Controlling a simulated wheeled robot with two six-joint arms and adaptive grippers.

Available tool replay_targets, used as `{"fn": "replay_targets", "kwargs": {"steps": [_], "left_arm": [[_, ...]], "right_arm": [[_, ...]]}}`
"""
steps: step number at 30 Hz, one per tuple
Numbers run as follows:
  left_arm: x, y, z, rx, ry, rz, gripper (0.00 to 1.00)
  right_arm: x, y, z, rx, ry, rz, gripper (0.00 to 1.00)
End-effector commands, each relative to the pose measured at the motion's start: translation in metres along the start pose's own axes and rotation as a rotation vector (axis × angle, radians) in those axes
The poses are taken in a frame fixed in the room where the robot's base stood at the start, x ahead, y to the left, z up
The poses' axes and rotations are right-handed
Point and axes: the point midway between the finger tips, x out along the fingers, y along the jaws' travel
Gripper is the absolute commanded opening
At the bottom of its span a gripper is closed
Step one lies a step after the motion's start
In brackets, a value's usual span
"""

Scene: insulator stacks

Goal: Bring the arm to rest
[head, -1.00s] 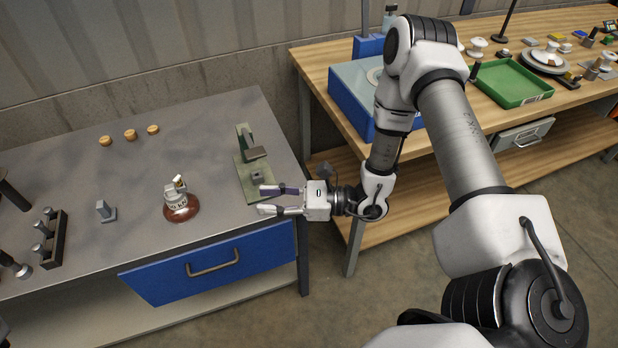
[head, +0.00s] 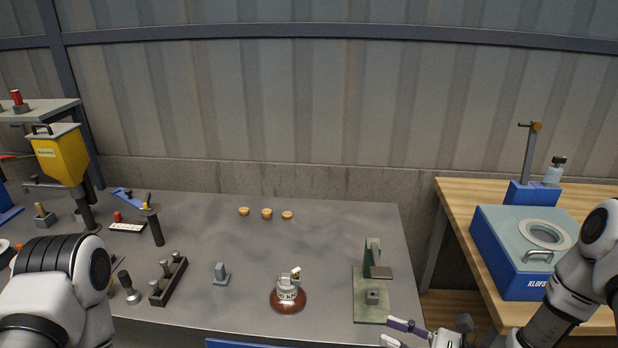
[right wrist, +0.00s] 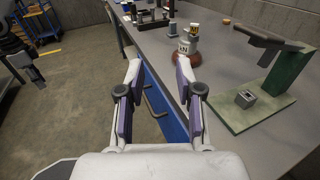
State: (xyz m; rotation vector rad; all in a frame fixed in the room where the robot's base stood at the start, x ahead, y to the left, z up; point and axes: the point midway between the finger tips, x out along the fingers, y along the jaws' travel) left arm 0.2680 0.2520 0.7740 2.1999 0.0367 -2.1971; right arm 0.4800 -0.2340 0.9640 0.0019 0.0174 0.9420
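My right gripper (head: 389,331) is at the bottom edge of the head view, just off the front right corner of the grey table (head: 345,225). Its fingers are spread with nothing between them, as the right wrist view also shows (right wrist: 159,72). A brown insulator disc with a grey-white cap (head: 287,300) stands upright on the table, left of the gripper and apart from it. It also shows in the right wrist view (right wrist: 187,44), beyond the fingertips. Part of my left arm (head: 62,285) shows at the lower left; its gripper is not seen.
A green fixture (head: 370,307) stands near the table's right edge, close beyond my right gripper. A dark rack with pegs (head: 170,283), a small grey block (head: 221,273) and three tan caps (head: 266,213) are also on the table. A blue machine (head: 500,262) stands on the wooden bench.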

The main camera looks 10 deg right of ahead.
Motion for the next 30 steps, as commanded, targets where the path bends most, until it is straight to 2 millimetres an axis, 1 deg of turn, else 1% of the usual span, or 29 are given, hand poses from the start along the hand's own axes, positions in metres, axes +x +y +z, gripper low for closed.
{"fn": "replay_targets", "kwargs": {"steps": [2, 4, 5, 6, 7, 8, 9, 10, 11, 12, 13, 14, 15, 16, 17, 18, 19, 20, 21, 23, 24, 27, 30], "left_arm": [[0.000, 0.000, 0.000, 0.000, 0.000, 0.000, 0.35], [0.001, 0.000, 0.000, 0.000, 0.000, 0.000, 0.35], [0.001, 0.000, 0.000, 0.000, 0.000, 0.000, 0.35], [0.001, 0.000, 0.000, 0.000, 0.000, 0.000, 0.35], [0.001, 0.000, 0.000, 0.000, 0.000, 0.000, 0.35], [0.001, 0.000, 0.000, 0.000, 0.000, 0.000, 0.35], [0.001, 0.000, 0.000, 0.000, 0.000, 0.000, 0.35], [0.001, 0.000, 0.000, 0.000, 0.000, 0.000, 0.35], [0.001, 0.000, 0.000, 0.000, 0.000, 0.000, 0.35], [0.001, 0.000, 0.000, 0.000, 0.000, 0.000, 0.35], [0.001, 0.000, 0.000, 0.000, 0.000, 0.000, 0.35], [0.001, 0.000, 0.000, 0.000, 0.000, 0.000, 0.35], [0.001, 0.000, 0.000, 0.000, 0.000, 0.000, 0.35], [0.001, 0.000, 0.000, 0.000, 0.000, 0.000, 0.35], [0.001, 0.000, 0.000, 0.000, 0.000, 0.000, 0.35], [0.001, 0.000, 0.000, 0.000, 0.000, 0.000, 0.35], [0.001, 0.000, 0.000, 0.000, 0.000, 0.000, 0.35], [0.001, 0.000, 0.000, 0.000, 0.000, 0.000, 0.35], [0.001, 0.000, 0.000, 0.000, 0.000, 0.000, 0.35], [0.001, 0.000, 0.000, 0.000, 0.000, 0.000, 0.35], [0.001, 0.000, 0.000, 0.000, 0.000, 0.000, 0.35], [0.001, 0.000, 0.000, 0.000, 0.000, 0.000, 0.35], [0.001, 0.000, 0.000, 0.000, 0.000, 0.000, 0.35]], "right_arm": [[0.015, 0.029, -0.011, 0.018, 0.036, 0.089, 0.36], [0.023, 0.075, -0.021, 0.034, 0.076, 0.243, 0.36], [0.022, 0.099, -0.028, 0.038, 0.110, 0.327, 0.36], [0.017, 0.133, -0.039, 0.040, 0.167, 0.453, 0.36], [0.010, 0.158, -0.048, 0.035, 0.215, 0.553, 0.36], [0.000, 0.182, -0.057, 0.026, 0.266, 0.656, 0.36], [-0.018, 0.212, -0.069, 0.006, 0.335, 0.796, 0.36], [-0.035, 0.232, -0.078, -0.015, 0.389, 0.904, 0.36], [-0.054, 0.250, -0.087, -0.047, 0.443, 1.013, 0.36], [-0.083, 0.269, -0.099, -0.106, 0.516, 1.165, 0.36], [-0.106, 0.279, -0.108, -0.165, 0.571, 1.282, 0.36], [-0.131, 0.285, -0.118, -0.243, 0.625, 1.403, 0.36], [-0.159, 0.284, -0.131, -0.365, 0.685, 1.543, 0.36], [-0.176, 0.279, -0.140, -0.468, 0.722, 1.631, 0.36], [-0.189, 0.271, -0.149, -0.581, 0.749, 1.707, 0.36], [-0.199, 0.257, -0.161, -0.742, 0.777, 1.782, 0.36], [-0.201, 0.245, -0.169, -0.871, 0.788, 1.819, 0.36], [-0.199, 0.233, -0.175, -0.997, 0.795, 1.836, 0.36], [-0.191, 0.217, -0.183, -1.159, 0.798, 1.833, 0.36], [-0.175, 0.198, -0.190, -1.359, 0.800, 1.783, 0.36], [-0.164, 0.187, -0.193, -1.465, 0.803, 1.740, 0.36], [-0.142, 0.167, -0.196, -1.623, 0.828, 1.645, 0.36], [-0.137, 0.159, -0.196, -1.656, 0.861, 1.606, 0.36]]}}
